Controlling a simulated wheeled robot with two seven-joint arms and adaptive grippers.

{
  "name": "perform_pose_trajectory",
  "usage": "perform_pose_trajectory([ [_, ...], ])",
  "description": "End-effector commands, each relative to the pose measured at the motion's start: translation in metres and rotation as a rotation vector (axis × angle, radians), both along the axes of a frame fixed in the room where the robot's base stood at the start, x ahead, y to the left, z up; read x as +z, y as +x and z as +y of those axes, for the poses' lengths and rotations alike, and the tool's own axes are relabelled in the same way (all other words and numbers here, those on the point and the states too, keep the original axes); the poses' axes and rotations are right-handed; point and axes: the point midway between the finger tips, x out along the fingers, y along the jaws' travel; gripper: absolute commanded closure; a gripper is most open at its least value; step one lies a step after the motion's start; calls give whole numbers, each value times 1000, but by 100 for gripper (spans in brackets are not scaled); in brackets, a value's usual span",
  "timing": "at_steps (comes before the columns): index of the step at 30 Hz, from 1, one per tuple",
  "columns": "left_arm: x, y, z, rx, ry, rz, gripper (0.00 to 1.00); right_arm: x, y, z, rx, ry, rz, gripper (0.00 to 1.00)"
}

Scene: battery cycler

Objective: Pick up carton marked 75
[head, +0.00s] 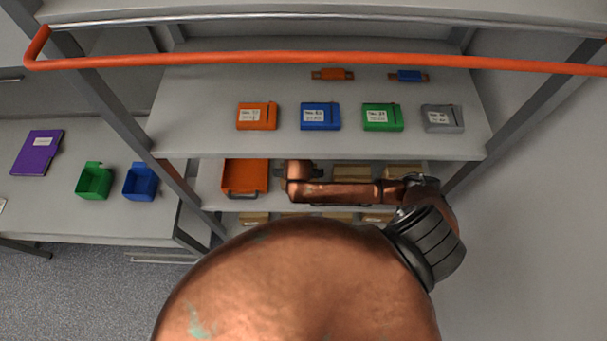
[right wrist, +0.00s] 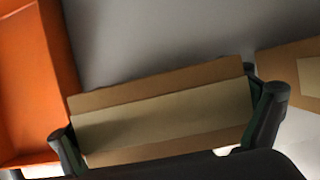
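In the right wrist view, a brown carton (right wrist: 165,108) with a pale label strip lies tilted between the fingers of my right gripper (right wrist: 166,130). One finger is at each end of the carton, close to it. The fingers stand wide apart, and I see no clear grip. No number on the carton can be read. In the head view my right arm (head: 345,192) reaches over the middle shelf beside an orange bin (head: 245,192), hiding the carton. Other brown cartons (head: 352,172) lie to the right. My left gripper is out of view.
In the right wrist view, the orange bin (right wrist: 40,80) is left and another carton (right wrist: 292,70) right. The upper shelf (head: 200,140) holds orange, blue, green and grey boxes. More cartons (head: 255,218) lie on a lower shelf. An orange rail (head: 320,58) crosses the front.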

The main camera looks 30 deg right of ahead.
Motion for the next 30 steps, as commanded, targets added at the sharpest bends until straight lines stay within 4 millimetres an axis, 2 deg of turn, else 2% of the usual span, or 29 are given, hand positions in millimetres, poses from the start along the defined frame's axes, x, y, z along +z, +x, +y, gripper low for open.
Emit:
perform_pose_trajectory([
  [2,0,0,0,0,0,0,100,0,0,-1,-1,-2,1,13],
  [17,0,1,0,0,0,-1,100,-1,-1,-1,-2,-3,3,48],
  [26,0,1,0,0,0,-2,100,2,0,-1,-2,-4,0,48],
  [30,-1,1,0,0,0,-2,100,10,1,-1,-1,-3,-3,48],
])
